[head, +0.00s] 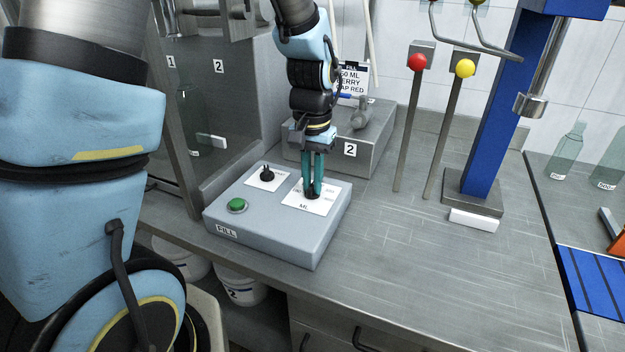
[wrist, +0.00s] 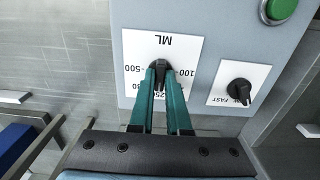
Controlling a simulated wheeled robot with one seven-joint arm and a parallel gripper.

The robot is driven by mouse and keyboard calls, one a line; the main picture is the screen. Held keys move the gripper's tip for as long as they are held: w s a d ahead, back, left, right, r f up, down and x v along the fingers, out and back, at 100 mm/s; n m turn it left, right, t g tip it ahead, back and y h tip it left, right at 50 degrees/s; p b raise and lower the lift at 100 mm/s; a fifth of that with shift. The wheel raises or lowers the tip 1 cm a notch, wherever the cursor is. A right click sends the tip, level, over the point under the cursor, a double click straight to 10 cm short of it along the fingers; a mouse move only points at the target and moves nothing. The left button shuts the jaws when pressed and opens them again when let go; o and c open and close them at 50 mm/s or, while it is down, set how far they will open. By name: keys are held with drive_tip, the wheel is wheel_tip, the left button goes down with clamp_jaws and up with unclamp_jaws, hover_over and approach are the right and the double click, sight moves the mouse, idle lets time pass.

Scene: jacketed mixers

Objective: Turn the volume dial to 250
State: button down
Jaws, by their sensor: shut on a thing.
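The volume dial (wrist: 161,66) is a black knob on a white card marked ML on the grey fill box (head: 263,241). In the wrist view the card shows 500 and 100 on opposite sides and 250 partly covered by my fingers. My gripper (head: 313,190) points down onto the dial, its teal fingers shut on the knob. It also shows in the wrist view (wrist: 162,75). The fingers hide much of the knob, so I cannot tell exactly where its pointer stands.
A smaller black knob (head: 267,174) marked FAST and a green button (head: 237,205) share the box. A second grey box (head: 350,150) labelled 2 stands behind. Red-topped (head: 417,62) and yellow-topped (head: 465,68) levers and a blue post (head: 497,110) stand right. The front-right counter is clear.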

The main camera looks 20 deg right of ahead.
sight(312, 185)
drive_tip(key=c, duration=0.9)
unclamp_jaws()
wheel_tip(312, 185, up, 11)
drive_tip(key=shift+f+b, duration=0.1)
drive_tip(key=shift+b, duration=0.65)
